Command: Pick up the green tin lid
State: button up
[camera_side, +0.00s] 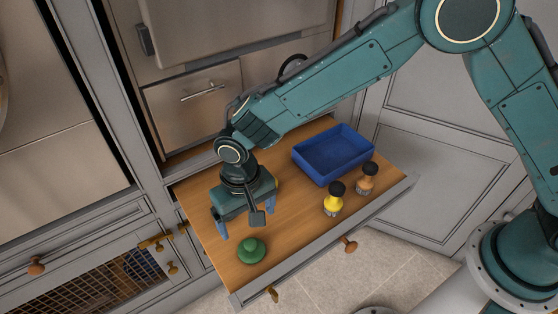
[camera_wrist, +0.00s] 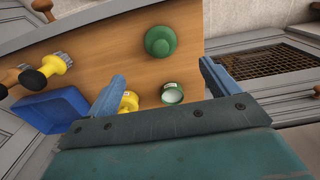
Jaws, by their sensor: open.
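A round green lid with a raised knob (camera_side: 251,250) lies on the wooden board near its front left corner. It also shows in the wrist view (camera_wrist: 160,41), ahead of the fingertips. My gripper (camera_side: 246,220) is open above the board, just behind the lid in the side view, and apart from it. In the wrist view, its two blue fingers (camera_wrist: 162,72) are spread wide with nothing held. A small green round tin (camera_wrist: 172,94) with a pale top or inside sits between the fingers, below them. My gripper hides it in the side view.
A blue tray (camera_side: 325,173) stands at the back right of the board. Another yellow item (camera_wrist: 128,101) lies by the left finger. The board's front centre is clear.

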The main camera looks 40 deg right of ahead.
aim_at(250, 243)
jog(key=shift+f, duration=3.2)
jog(key=shift+f, duration=2.6)
jog(key=shift+c, duration=0.5)
jog(key=c, duration=1)
